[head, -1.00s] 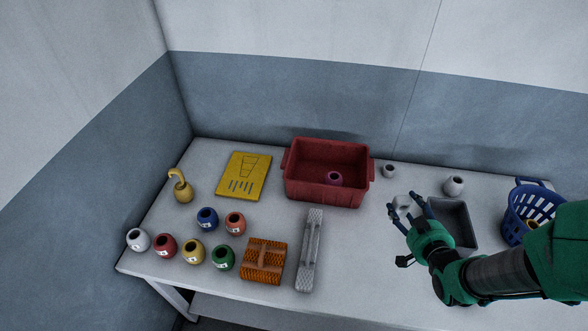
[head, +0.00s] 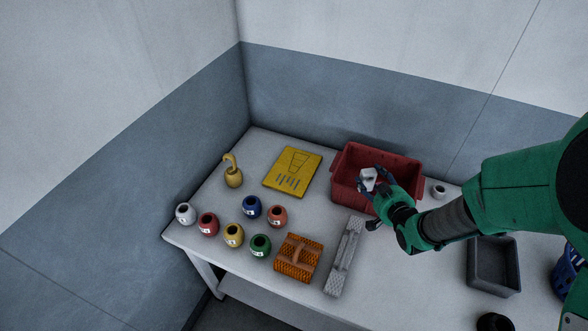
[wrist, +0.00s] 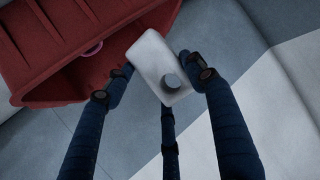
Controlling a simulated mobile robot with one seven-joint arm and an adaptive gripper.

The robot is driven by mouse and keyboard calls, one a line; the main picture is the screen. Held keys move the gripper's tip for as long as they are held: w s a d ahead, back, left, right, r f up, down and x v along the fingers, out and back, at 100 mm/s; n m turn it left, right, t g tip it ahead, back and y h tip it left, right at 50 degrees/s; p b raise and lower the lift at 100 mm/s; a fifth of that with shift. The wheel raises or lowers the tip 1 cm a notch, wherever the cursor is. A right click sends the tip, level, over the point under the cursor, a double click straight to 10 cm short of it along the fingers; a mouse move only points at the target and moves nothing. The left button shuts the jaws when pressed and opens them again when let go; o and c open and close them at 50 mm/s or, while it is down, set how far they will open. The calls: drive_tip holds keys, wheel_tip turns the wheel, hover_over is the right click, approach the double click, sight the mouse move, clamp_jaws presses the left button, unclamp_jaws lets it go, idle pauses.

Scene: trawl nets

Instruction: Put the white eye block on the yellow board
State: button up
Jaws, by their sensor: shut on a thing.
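The white eye block (head: 368,177) is a pale rounded block with a round hole. The yellow board (head: 293,172) lies flat at the back left of the table, left of the red crate. It carries a dark printed outline and short marks, and nothing lies on it.
The red crate (head: 404,163) stands right of the board; it also fills the upper left of the wrist view (wrist: 50,45). A grey tray (head: 492,288) is at right.

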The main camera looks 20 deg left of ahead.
drive_tip(key=s+a+f+n+g+y+p, duration=0.1)
drive_tip(key=a+f+n+g+y, duration=0.1)
drive_tip(key=a, duration=2)
wheel_tip(320, 180, down, 8)
drive_tip(key=shift+s+r, duration=0.1)
drive_tip(key=shift+s, duration=0.05)
drive_tip(key=b, duration=0.2)
hover_over(297, 171)
drive_tip(key=shift+f, duration=0.75)
drive_tip(key=shift+f+b, duration=0.4)
drive_tip(key=shift+f, duration=1.35)
drive_tip(key=shift+f, duration=0.15)
